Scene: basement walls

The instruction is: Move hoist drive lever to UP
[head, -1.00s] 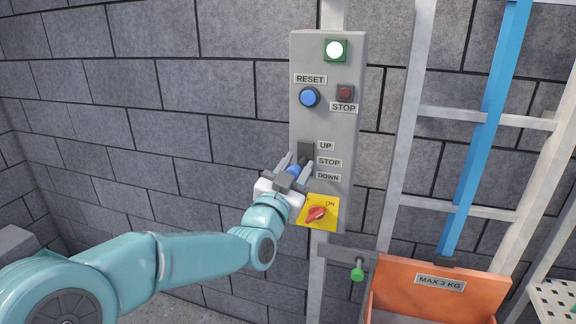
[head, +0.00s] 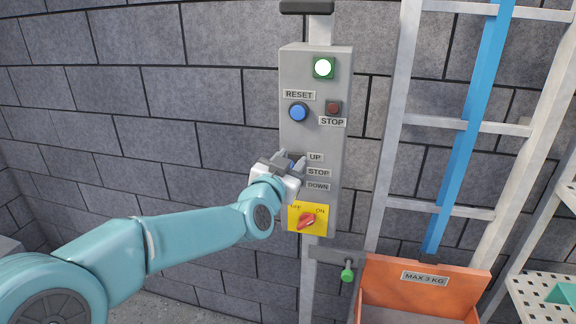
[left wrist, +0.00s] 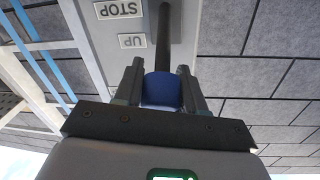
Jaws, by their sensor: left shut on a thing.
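The hoist control panel (head: 330,150) is a grey box on a post, with UP, STOP and DOWN labels beside the drive lever. My left gripper (head: 286,158) is in front of the lever at about the height of the UP label (head: 315,157). In the left wrist view, its two fingers (left wrist: 163,84) are shut around the blue lever knob (left wrist: 162,90). The dark lever shaft (left wrist: 164,40) runs from the knob towards the panel. That view is upside down, and the knob lies near the UP label. In the head view the gripper hides most of the lever.
Above the lever are a lit green-framed lamp (head: 323,68), a blue RESET button (head: 298,112) and a red STOP button (head: 333,108). Below is a red OFF/ON switch (head: 307,220). An orange bin (head: 425,288) and a ladder-like frame (head: 402,120) stand to the right.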

